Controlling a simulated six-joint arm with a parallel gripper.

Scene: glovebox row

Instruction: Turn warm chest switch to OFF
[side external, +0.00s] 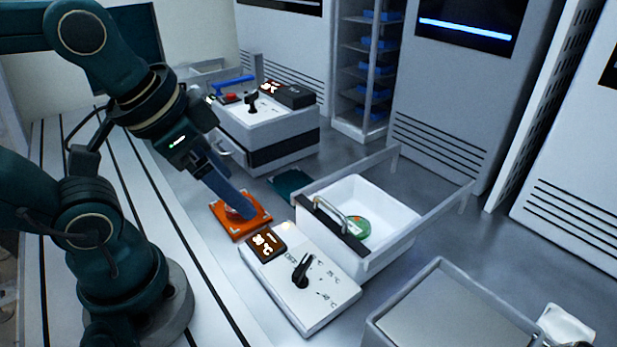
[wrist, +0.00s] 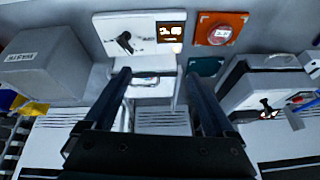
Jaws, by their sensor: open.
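The near white chest has an amber-lit display (side external: 264,243) and a control panel with a black lever switch (side external: 302,270). Printed marks surround the switch, including what reads as OFF and °C figures; which mark it points at is hard to tell. In the wrist view the switch (wrist: 125,41) and display (wrist: 170,32) are near the top, beyond my left fingertip. My gripper (side external: 243,210) is over the orange plate, up and left of the switch in the side view, apart from it. In the wrist view my gripper (wrist: 158,74) is open, with nothing between the fingers.
The orange plate (side external: 221,219) has a round red piece on it. The chest's open bin (side external: 395,235) holds a green disc. Another chest (side external: 262,140) with red display and blue handle stands behind. A grey waste box (wrist: 42,62) and metal-rimmed tray (side external: 450,310) are nearby.

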